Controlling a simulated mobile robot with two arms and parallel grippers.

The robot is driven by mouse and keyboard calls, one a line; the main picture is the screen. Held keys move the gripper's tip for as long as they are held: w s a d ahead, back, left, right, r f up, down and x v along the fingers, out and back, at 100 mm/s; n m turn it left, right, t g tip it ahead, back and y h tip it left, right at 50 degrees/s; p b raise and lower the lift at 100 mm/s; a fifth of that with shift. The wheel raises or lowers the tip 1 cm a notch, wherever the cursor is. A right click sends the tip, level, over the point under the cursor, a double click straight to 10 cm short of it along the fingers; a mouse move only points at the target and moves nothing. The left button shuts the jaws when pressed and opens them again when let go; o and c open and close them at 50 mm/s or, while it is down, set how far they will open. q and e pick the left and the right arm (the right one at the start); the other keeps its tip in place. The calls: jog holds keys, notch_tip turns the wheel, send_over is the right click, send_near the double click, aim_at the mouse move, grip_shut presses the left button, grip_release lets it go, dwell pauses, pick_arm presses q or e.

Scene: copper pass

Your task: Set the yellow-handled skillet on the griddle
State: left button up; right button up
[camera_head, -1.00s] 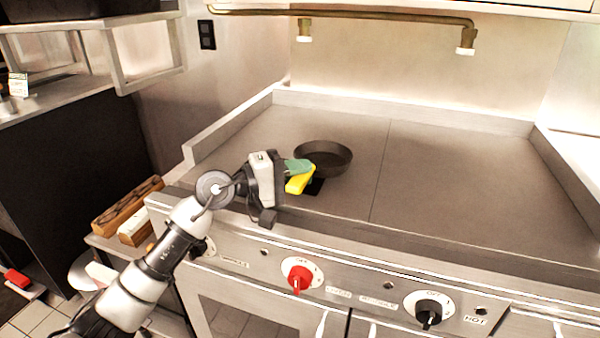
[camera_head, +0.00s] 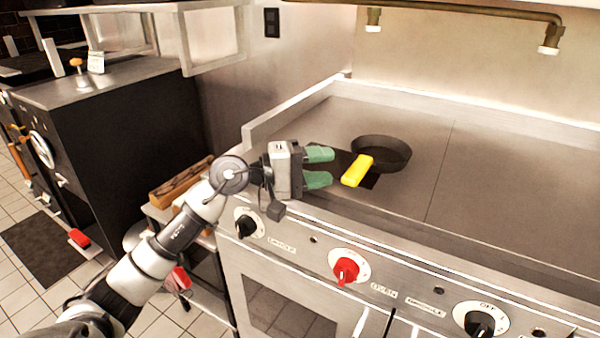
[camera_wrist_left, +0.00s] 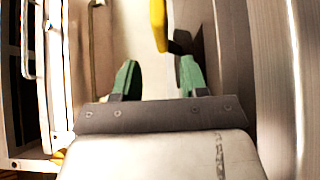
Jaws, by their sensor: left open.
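The dark skillet (camera_head: 384,153) rests on the flat grey griddle (camera_head: 480,190), toward its left part. Its yellow handle (camera_head: 357,171) points toward the front left. My left gripper (camera_head: 321,167) is open, with green fingertips apart and empty, a short gap to the left of the handle. In the left wrist view the yellow handle (camera_wrist_left: 158,22) shows beyond the open green fingers (camera_wrist_left: 160,78). The skillet's pan is mostly out of that view. My right gripper does not show.
The griddle has raised side and back walls, and its right part is clear. Red (camera_head: 346,268) and black knobs line the front panel. A wooden box (camera_head: 180,182) sits on a lower shelf at the left. A brass pipe (camera_head: 460,12) runs above the back.

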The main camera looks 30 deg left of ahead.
pick_arm(q)
jog(key=v, duration=0.4)
jog(key=shift+f+b, duration=0.15)
jog(key=shift+b, duration=0.25)
jog(key=shift+s+a, duration=0.3)
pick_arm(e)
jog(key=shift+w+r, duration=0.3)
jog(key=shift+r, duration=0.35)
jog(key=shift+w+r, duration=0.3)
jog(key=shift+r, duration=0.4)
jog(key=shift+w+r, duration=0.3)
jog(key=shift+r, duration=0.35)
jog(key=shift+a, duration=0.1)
